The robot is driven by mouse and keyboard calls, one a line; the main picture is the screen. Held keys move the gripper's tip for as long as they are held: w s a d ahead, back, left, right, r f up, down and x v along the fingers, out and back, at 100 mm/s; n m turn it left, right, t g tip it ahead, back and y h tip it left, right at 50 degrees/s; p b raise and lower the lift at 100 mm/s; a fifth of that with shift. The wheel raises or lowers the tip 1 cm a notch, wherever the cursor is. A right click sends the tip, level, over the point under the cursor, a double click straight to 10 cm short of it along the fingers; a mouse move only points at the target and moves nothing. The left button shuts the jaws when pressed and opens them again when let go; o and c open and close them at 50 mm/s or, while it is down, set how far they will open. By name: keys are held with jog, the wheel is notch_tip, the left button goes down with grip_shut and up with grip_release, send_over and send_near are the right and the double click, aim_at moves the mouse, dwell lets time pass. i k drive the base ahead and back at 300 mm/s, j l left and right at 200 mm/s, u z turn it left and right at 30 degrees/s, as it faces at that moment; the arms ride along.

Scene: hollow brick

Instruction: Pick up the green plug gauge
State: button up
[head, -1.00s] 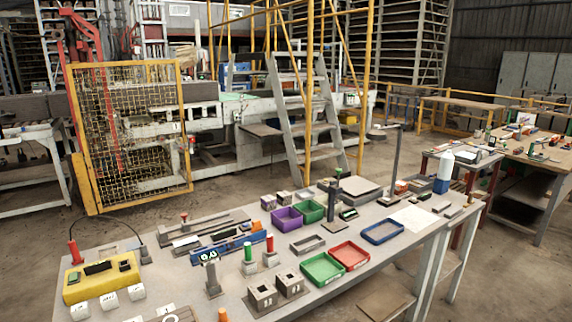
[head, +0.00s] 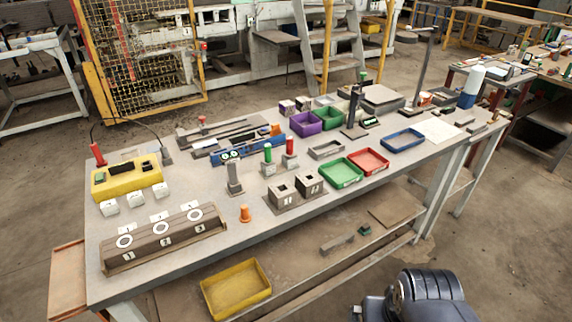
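The green plug gauge (head: 268,153) is a small upright piece with a green top, seated in a small grey block on the workbench (head: 370,178). A similar piece with a red top (head: 290,146) stands in its own block just to the right. My gripper does not show; only a dark, rounded part of my own arm is in view at the bottom right, well away from the green piece. The lower part of the green piece is hidden in its block.
A grey post (head: 234,177) stands to the left, close to the green piece. A green tray (head: 341,173) and red tray (head: 368,161) lie to the right. A blue rack (head: 235,150) is behind left.

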aim_at(267, 160)
jog(key=i+l+u, duration=0.1)
jog(key=i, duration=0.55)
jog(key=i+l+u, duration=0.15)
jog(key=i, duration=0.5)
